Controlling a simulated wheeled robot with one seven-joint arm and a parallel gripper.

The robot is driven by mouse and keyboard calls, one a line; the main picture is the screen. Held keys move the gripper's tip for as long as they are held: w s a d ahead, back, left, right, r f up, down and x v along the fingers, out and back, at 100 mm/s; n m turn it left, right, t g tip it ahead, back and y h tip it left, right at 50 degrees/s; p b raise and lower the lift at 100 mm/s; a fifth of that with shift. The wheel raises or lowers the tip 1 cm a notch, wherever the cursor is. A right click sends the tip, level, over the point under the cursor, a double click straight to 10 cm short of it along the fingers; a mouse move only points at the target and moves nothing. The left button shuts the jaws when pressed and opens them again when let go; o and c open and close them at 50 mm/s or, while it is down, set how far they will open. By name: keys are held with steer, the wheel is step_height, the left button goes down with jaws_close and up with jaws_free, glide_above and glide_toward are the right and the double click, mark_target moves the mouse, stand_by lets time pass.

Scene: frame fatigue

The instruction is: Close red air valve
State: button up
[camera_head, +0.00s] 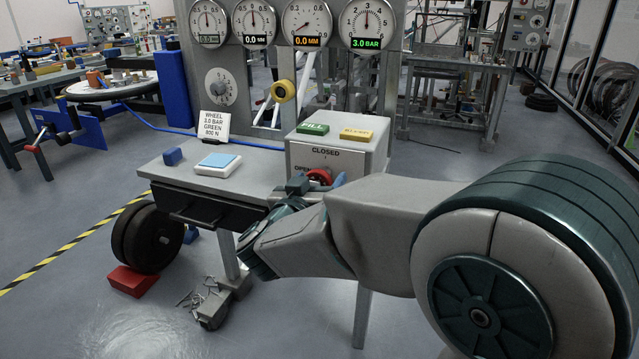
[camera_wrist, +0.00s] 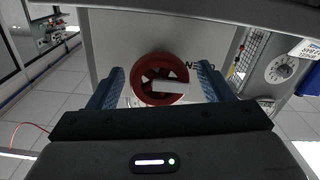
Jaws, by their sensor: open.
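The red air valve (camera_head: 320,175) is a round red knob on the front of a grey box (camera_head: 340,150). The box reads CLOSED above the knob and OPEN to its left. In the wrist view the spoked red valve (camera_wrist: 151,92) carries a white bar pointing right, toward the upside-down OPEN lettering. My gripper (camera_head: 312,185) is in front of the box, and it partly hides the knob in the head view. In the wrist view my gripper (camera_wrist: 159,74) is open, with one blue finger on each side of the valve. Contact cannot be told.
The box stands on a grey bench (camera_head: 250,163) and has a green button (camera_head: 313,129) and a yellow button (camera_head: 356,134) on top. A blue-topped white pad (camera_head: 217,165) lies to the left. The right gauge (camera_head: 367,22) reads 3.0 BAR. A wheel (camera_head: 150,237) stands left of the bench.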

steer(key=shift+w+d, duration=0.2)
steer(key=shift+w, duration=0.3)
steer(key=c, duration=1)
steer(key=shift+o, duration=0.2)
